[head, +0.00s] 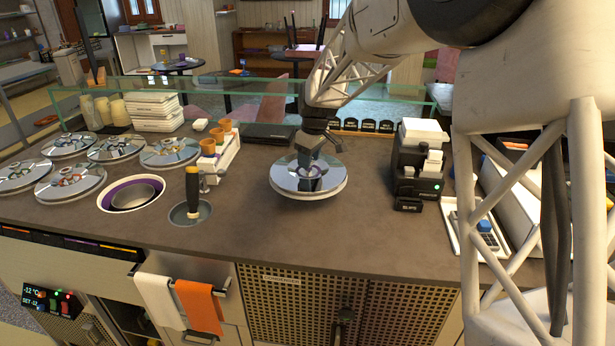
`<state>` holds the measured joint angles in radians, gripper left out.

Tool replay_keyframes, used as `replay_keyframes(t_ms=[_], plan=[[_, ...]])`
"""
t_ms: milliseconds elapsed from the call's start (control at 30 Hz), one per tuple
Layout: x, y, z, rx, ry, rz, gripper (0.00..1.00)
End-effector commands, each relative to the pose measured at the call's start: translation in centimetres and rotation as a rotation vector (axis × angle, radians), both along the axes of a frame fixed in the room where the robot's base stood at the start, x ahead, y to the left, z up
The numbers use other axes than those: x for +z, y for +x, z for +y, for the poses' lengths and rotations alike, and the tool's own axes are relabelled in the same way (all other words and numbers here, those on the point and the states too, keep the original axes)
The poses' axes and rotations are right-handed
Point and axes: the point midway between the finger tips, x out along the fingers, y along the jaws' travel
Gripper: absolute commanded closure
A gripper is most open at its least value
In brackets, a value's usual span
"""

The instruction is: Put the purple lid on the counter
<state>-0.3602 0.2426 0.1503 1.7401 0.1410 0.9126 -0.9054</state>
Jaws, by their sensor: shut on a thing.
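A round, mirror-like silver lid (284,182) with a pale rim is at the middle of the counter (300,236). A purplish knob shows at its centre, so I take it for the purple lid. My gripper (312,162) comes down from above and is shut on this knob, which it partly hides. The lid looks level. It lies low over the counter, and I cannot tell whether it touches. To the left, an uncovered well (106,200) has a white rim, a purple inner band and a metal pan inside.
Several other silver lids (70,184) cover wells at the left. A dark-handled tool (192,190) stands in a round holder, with a cone rack (224,156) behind it. A black printer-like machine (412,172) stands to the right. The counter in front is clear.

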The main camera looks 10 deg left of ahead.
Motion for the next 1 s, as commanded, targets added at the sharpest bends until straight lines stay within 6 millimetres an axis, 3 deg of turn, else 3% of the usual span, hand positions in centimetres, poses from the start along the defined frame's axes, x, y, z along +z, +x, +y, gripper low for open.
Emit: replay_keyframes(t_ms=[267, 1000], plan=[[-0.2, 2.0, 0.8, 0.000, 0.000, 0.000, 1.00], [-1.0, 10.0, 3.9, 0.000, 0.000, -0.001, 1.00]])
